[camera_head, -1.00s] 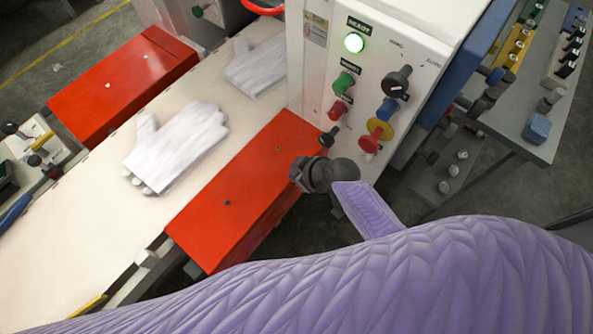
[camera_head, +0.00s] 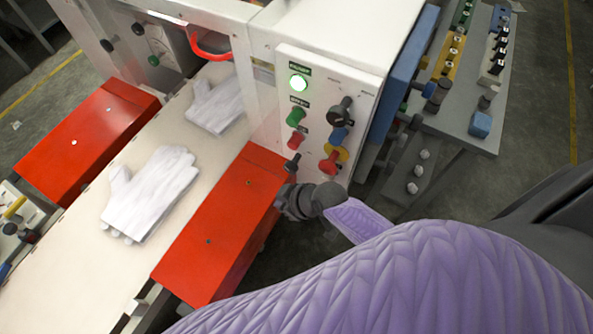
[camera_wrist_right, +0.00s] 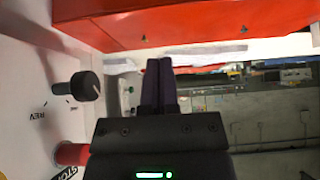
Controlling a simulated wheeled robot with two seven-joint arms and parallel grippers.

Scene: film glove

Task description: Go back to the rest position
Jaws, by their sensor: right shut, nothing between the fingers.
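My right arm in its purple quilted sleeve crosses the lower part of the head view. My right gripper (camera_head: 298,200) is beside the front red cover, below the control panel, partly hidden by its own wrist. In the right wrist view the two dark fingers (camera_wrist_right: 158,85) are together with nothing between them. The control panel (camera_head: 318,115) carries a lit green lamp (camera_head: 299,83), a black rotary knob (camera_head: 341,110) and several coloured buttons. My left gripper does not show.
Two white gloves lie on the pale conveyor, one nearer (camera_head: 150,195) and one by the machine opening (camera_head: 215,103). Red covers flank the belt, at left (camera_head: 88,142) and front (camera_head: 222,225). A grey cart (camera_head: 475,115) with coloured parts stands at right.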

